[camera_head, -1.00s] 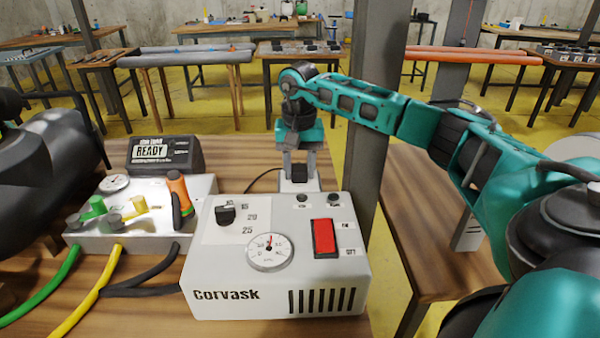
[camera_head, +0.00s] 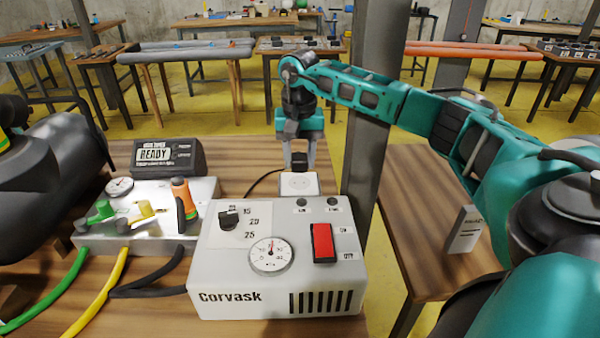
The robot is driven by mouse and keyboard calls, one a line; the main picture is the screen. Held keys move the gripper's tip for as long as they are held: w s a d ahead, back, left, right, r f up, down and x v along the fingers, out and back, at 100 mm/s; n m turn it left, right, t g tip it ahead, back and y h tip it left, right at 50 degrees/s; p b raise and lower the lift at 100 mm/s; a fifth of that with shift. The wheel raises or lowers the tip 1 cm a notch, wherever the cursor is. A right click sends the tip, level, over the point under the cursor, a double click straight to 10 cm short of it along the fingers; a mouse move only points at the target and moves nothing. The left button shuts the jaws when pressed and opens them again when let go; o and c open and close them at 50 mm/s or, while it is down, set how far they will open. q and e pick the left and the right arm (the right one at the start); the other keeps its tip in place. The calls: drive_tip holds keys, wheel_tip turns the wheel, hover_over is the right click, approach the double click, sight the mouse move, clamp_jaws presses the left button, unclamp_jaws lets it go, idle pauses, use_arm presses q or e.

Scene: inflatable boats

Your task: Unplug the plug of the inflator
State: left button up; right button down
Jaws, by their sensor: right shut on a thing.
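The inflator (camera_head: 230,297) is a white box marked Corvask, with a gauge, a black knob and a red switch, on the wooden table. Behind it stands a small white socket block (camera_head: 299,185), whose top face shows bare. My right gripper (camera_head: 299,155) points down above this block, shut on the black plug (camera_head: 299,161). The plug appears apart from the block, just above it. A black cable (camera_head: 262,181) curves on the table left of the block; where it joins the plug is hidden. My left gripper is not in view.
A valve panel (camera_head: 205,192) with coloured levers and hoses stands left of the inflator, with a black READY display (camera_head: 166,155) behind it. A grey post (camera_head: 366,180) rises close to the right of my gripper. A grey tag-like block (camera_head: 465,230) stands on the right table.

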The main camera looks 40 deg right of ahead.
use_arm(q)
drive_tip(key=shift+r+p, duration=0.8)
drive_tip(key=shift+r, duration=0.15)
use_arm(e)
drive_tip(key=shift+r, duration=1.1)
